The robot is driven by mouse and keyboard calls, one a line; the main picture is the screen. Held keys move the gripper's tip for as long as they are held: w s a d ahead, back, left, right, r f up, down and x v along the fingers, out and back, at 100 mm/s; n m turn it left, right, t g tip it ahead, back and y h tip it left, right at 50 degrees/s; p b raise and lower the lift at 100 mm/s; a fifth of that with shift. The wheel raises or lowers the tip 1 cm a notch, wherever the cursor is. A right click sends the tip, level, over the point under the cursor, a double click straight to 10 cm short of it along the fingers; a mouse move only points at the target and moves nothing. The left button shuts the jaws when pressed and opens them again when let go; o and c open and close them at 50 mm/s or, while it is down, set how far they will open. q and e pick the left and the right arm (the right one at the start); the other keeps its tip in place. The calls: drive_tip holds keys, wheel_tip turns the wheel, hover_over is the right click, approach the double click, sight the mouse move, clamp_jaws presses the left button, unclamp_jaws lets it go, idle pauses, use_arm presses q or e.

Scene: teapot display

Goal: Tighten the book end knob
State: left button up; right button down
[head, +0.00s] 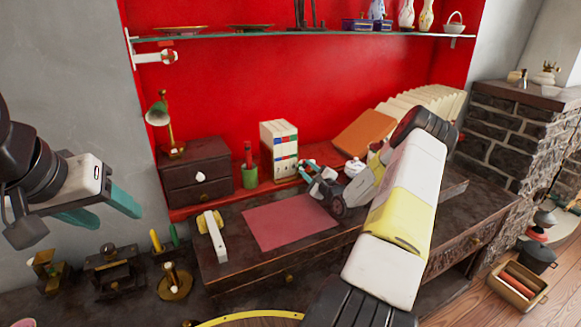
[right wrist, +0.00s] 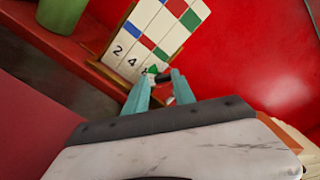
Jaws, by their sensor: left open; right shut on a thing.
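A row of white books (head: 279,147) with red, blue and green blocks stands upright on the red-backed ledge. In the right wrist view the books (right wrist: 155,40) show the numbers 2 and 4. The small dark book end knob (right wrist: 165,76) is at the foot of the books, between my right fingertips. My right gripper (right wrist: 160,82) is shut on it; its teal fingers (head: 312,170) also show beside the books in the head view. The rest of the book end is mostly hidden. My left gripper (head: 94,217) is open and empty at the far left, well away from the books.
A white teapot (head: 354,167) and an orange book (head: 363,133) are on the right. A red mat (head: 289,221) lies clear in front.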

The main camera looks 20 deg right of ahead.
drive_tip(key=m, duration=0.9)
drive_tip(key=shift+m, duration=0.3)
idle(0.3)
drive_tip(key=c, duration=1)
unclamp_jaws()
drive_tip(key=shift+c, duration=0.2)
drive_tip(key=s, duration=0.5)
drive_tip(key=s+d, duration=0.1)
drive_tip(key=s, duration=0.1)
drive_tip(key=shift+s, duration=0.4)
